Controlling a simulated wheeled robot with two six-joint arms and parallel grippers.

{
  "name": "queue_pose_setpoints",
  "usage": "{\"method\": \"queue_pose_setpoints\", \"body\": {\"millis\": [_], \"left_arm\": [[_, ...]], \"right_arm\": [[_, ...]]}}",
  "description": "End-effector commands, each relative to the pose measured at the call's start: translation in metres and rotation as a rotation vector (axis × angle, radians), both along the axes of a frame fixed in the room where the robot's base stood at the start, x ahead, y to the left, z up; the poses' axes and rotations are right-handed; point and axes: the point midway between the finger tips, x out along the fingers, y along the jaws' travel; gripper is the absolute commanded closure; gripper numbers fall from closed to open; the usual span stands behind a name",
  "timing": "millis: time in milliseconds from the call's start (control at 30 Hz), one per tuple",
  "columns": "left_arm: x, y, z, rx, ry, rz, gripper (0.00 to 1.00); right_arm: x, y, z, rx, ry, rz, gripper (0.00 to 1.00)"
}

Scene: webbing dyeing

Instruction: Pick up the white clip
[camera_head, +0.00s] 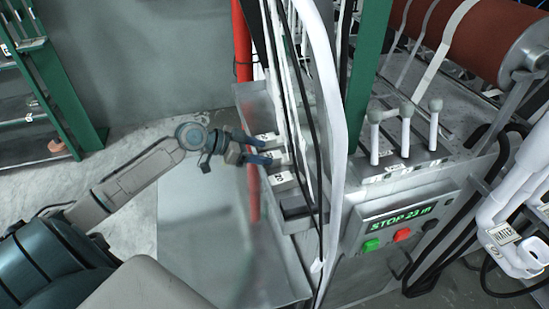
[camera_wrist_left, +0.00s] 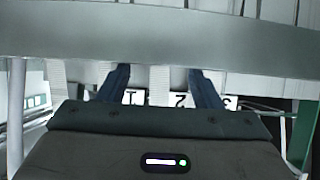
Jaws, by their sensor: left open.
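My left gripper (camera_head: 261,151) is open at the front of a grey metal rack (camera_head: 247,98) in the head view. Its two dark blue fingers are apart, with nothing visibly held between them. In the left wrist view, the open fingers (camera_wrist_left: 160,80) straddle a pale strip beneath a grey metal bar (camera_wrist_left: 160,42). White number labels (camera_wrist_left: 180,99) show behind and beside the fingers. In the head view, small white labelled pieces (camera_head: 275,156) sit in the rack by the fingertips. I cannot tell which piece is the white clip. My right gripper is out of view.
Hanging white webbing and a thick white pipe (camera_head: 332,120) stand right of the gripper. A dark block (camera_head: 295,206) sits lower in the rack. A control panel (camera_head: 402,226) reads STOP 23 m. A red pole (camera_head: 243,50) rises behind.

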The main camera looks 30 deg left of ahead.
Motion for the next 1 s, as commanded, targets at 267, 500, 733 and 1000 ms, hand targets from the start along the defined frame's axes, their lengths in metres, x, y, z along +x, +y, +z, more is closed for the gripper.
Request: {"method": "queue_pose_setpoints", "body": {"millis": [267, 500, 733, 1000], "left_arm": [[0.019, -0.013, -0.011, -0.004, -0.002, 0.002, 0.41], [0.025, -0.019, -0.017, 0.0, 0.0, 0.0, 0.41], [0.025, -0.018, -0.018, 0.001, -0.001, 0.0, 0.47], [0.025, -0.018, -0.018, 0.001, -0.001, 0.0, 0.91]], "right_arm": [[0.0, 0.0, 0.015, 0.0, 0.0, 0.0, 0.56], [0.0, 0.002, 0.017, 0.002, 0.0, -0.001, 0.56], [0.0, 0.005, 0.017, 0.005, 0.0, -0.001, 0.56], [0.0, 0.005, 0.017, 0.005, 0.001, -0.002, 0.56]]}}
